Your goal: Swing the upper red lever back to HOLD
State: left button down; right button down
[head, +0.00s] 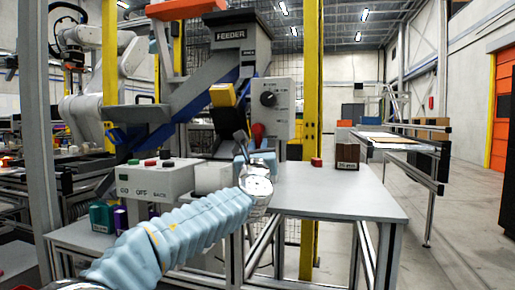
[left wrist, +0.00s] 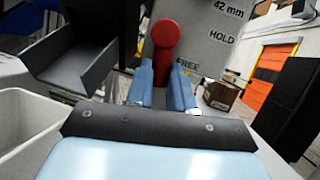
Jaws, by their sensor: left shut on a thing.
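The red lever (left wrist: 164,45) has a round end and stands nearly upright in the left wrist view. It sits against a grey panel (left wrist: 210,55) marked "42 mm", "HOLD" and "FREE" to its right; I cannot tell which mark it is set to. My right gripper is out of view.
A white box with GO, OFF and BACK buttons (head: 155,182) stands left of my gripper. The feeder chute (head: 230,50) rises behind. A brown box (head: 347,156) and a small red block (head: 316,162) stand on the grey table (head: 335,195), otherwise clear at right.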

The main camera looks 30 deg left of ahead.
pick_arm(q)
jog(key=d+r+n+g+p, duration=0.1)
jog(key=n+g+p, duration=0.1)
jog(key=n, duration=0.2)
jog(key=d+r+n+g+y+p, duration=0.1)
jog(key=n+g+p, duration=0.1)
jog(key=n, duration=0.3)
jog(key=d+r+n+g+y+p, duration=0.1)
jog(key=n+g+p, duration=0.1)
jog(key=n, duration=0.2)
jog(key=shift+w+d+r+n, duration=0.2)
jog(key=shift+w+d+n, duration=0.1)
jog(key=shift+w, duration=0.1)
jog(key=n+p, duration=0.1)
jog(key=r+n+g+h+p, duration=0.1)
jog(key=n+p, duration=0.1)
jog(key=shift+d+r+n, duration=0.1)
jog(key=shift+r+n, duration=0.1)
jog(key=shift+n, duration=0.1)
jog(key=shift+r+n+h+p, duration=0.1)
jog(key=shift+n+h+p, duration=0.2)
jog(key=shift+n+p, duration=0.15)
jog(key=c, duration=1)
grip_release()
